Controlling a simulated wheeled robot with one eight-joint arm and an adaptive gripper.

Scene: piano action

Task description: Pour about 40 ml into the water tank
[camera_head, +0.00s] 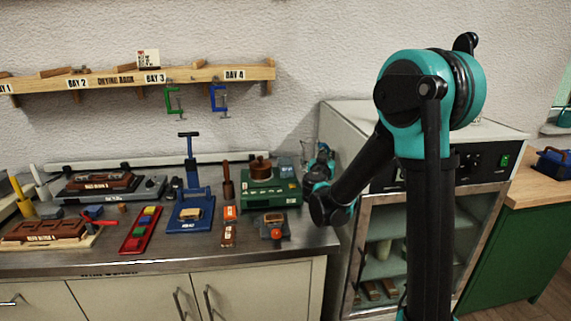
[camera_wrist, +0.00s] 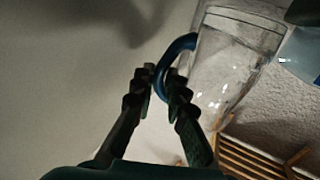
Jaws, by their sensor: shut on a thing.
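A clear jug (camera_wrist: 235,50) with a blue handle (camera_wrist: 178,48) fills the upper right of the wrist view. My gripper (camera_wrist: 164,78) is shut on the handle, and the jug looks tilted in that view. I cannot tell how much water is in it. In the head view my gripper (camera_head: 318,162) is at the right end of the bench, beside the green machine (camera_head: 262,190), with the jug mostly hidden there. A small bluish clear box (camera_head: 286,167), which looks like the water tank, stands at the back right of that machine, left of my gripper.
A white cabinet (camera_head: 345,125) stands close to the right of my gripper. The bench holds a blue press (camera_head: 190,212), a red tray (camera_head: 141,230) and a small device with a red knob (camera_head: 274,226). A drying rack shelf (camera_head: 200,74) with clamps hangs above.

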